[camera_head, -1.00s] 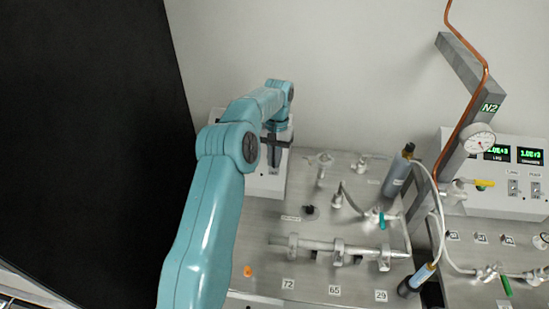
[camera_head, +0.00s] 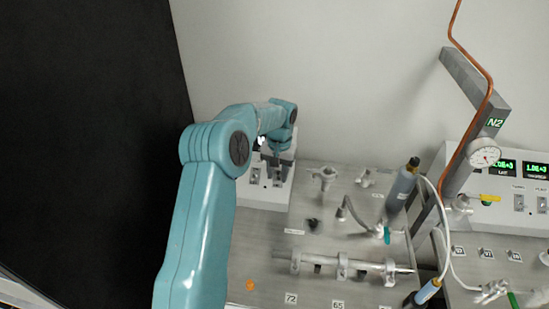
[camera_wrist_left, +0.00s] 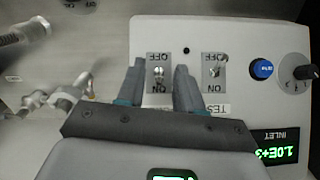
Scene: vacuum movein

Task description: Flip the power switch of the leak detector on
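The leak detector is a white box, standing at the back left in the head view (camera_head: 262,196); its panel fills the right of the left wrist view (camera_wrist_left: 235,35), upside down. A toggle switch (camera_wrist_left: 158,76) with OFF and ON marks sits between my left gripper's fingers, its name label hidden. I cannot tell which way its lever leans. A second toggle (camera_wrist_left: 215,71), partly labelled "TES", is right of the fingers. My left gripper (camera_wrist_left: 158,66) is open, one finger on each side of the first toggle; contact is unclear. My right gripper is not in view.
The leak detector also has a blue button (camera_wrist_left: 262,69), a black knob (camera_wrist_left: 303,73) and a green INLET display (camera_wrist_left: 275,152). Metal fittings (camera_wrist_left: 65,98) stand close left of the fingers. In the head view, a grey cylinder (camera_head: 401,190) and clamped tube (camera_head: 343,263) stand to the right.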

